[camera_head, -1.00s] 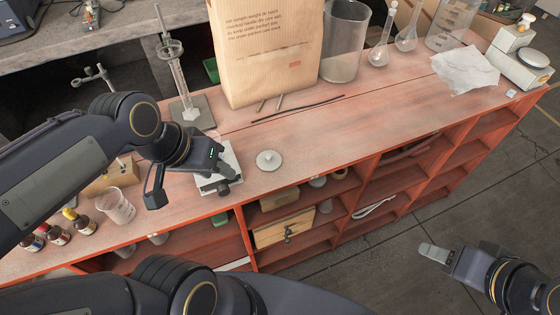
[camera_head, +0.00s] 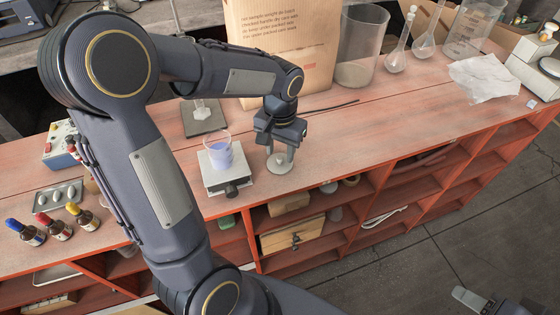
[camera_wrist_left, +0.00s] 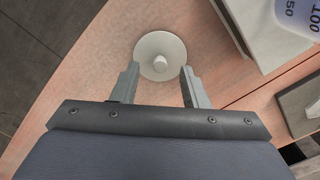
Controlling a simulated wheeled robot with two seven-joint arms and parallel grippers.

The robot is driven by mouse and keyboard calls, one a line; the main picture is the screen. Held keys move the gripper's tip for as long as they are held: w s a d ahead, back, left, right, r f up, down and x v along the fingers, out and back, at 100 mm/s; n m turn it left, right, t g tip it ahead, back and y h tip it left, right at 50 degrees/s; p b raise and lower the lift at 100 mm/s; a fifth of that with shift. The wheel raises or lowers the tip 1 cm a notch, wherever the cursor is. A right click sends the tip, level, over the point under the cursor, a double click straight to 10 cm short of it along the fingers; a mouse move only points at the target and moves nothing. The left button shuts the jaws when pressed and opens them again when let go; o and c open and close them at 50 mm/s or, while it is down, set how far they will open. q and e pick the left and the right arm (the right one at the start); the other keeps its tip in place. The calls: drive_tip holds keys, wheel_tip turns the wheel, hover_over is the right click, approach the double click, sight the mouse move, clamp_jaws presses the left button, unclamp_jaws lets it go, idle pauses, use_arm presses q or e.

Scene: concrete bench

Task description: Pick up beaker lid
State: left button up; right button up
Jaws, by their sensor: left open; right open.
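The beaker lid is a pale grey disc with a small round knob. It lies flat on the bench in the head view (camera_head: 279,164), partly hidden by my left gripper. In the left wrist view the lid (camera_wrist_left: 160,48) shows just beyond the fingertips. My left gripper (camera_head: 281,148) is open and points down over the lid; in the wrist view (camera_wrist_left: 160,72) its fingers stand apart, with the knob between their lines. A beaker with bluish contents (camera_head: 222,155) stands on a small platform (camera_head: 228,180) left of the lid. My right gripper (camera_head: 472,300) is at the lower right, off the bench.
Behind the lid are a large paper bag (camera_head: 280,45), a glass cylinder (camera_head: 359,50) and a thin dark rod (camera_head: 333,107). The bench right of the lid is largely clear. Its front edge is close to the lid.

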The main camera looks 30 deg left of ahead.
use_arm(q)
drive_tip(key=shift+f, duration=0.85)
clamp_jaws()
drive_tip(key=shift+r, duration=0.1)
